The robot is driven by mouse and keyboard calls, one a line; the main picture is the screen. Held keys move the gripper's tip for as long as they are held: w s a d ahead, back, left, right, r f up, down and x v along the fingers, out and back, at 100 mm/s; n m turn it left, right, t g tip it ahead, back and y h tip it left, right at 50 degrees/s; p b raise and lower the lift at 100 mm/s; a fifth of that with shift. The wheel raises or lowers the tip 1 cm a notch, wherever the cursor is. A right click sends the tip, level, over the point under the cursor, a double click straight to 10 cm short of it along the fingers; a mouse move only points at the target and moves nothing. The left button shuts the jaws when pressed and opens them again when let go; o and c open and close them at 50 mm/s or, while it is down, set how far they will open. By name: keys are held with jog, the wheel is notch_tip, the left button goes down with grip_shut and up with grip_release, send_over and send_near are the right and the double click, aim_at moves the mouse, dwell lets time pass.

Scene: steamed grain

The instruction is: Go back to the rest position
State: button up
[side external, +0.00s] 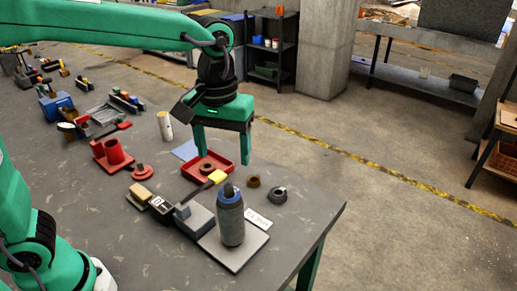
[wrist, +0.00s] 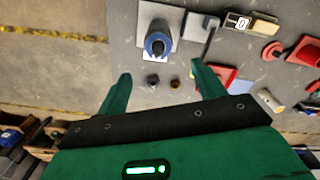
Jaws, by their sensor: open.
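My gripper (side external: 222,158) is open and empty, pointing down above the far part of the grey table (side external: 310,205). Its two green fingers stand apart behind a shallow red tray (side external: 191,174) in the side view; the exact height above the tray is hard to tell. In the wrist view the spread fingers (wrist: 162,71) have two small dark round parts (wrist: 152,80) between them. A grey bottle with a blue collar (side external: 231,222) stands upright on a flat grey plate (side external: 243,257), apart from the gripper; it also shows in the wrist view (wrist: 157,42).
A brown ring (side external: 253,181) and a dark ring (side external: 277,194) lie near the table's right edge. A red holder (side external: 113,153), a white cylinder (side external: 165,126) and several tools stand left of the gripper. Open floor lies beyond the table.

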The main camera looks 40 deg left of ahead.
jog(key=s+a+f+m+t, duration=0.1)
jog(key=s+a+m+t, duration=0.3)
jog(key=s+a, duration=0.7)
jog(key=a+t, duration=0.1)
jog(key=a, duration=0.2)
jog(key=shift+s+a+f, duration=0.15)
jog(key=shift+s+a, duration=0.05)
jog(key=shift+a, duration=0.15)
